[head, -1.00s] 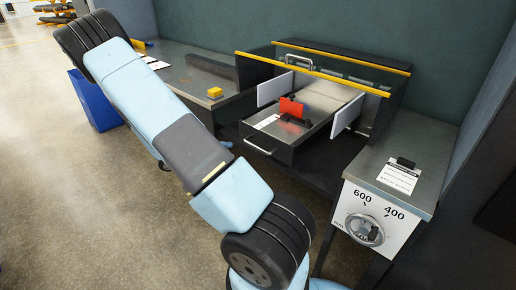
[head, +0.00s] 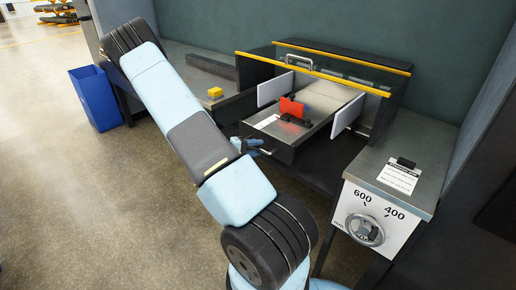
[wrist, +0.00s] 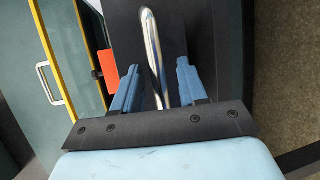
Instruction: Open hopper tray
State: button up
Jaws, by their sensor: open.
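The hopper tray (head: 281,155) is a dark drawer-like tray with a metal bar handle on its front. It juts out from the machine between two white side panels, and a red piece (head: 291,107) stands in it. My gripper (head: 247,145) is at the tray's front left, by the handle, partly hidden behind my arm. In the wrist view the open blue fingers (wrist: 157,78) stand on either side of the silver handle (wrist: 152,45), with gaps showing. The red piece also shows there (wrist: 108,72).
A glass lid with yellow edges (head: 320,68) and its own handle (head: 298,62) stands behind the tray. A dial box (head: 365,222) is at right. A yellow block (head: 215,92) lies on the left bench. A blue bin (head: 95,98) stands on the floor.

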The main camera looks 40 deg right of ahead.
jog(key=shift+s+d, duration=0.15)
jog(key=shift+d, duration=0.25)
jog(key=shift+f, duration=0.1)
grip_shut()
jog(key=shift+a, duration=0.1)
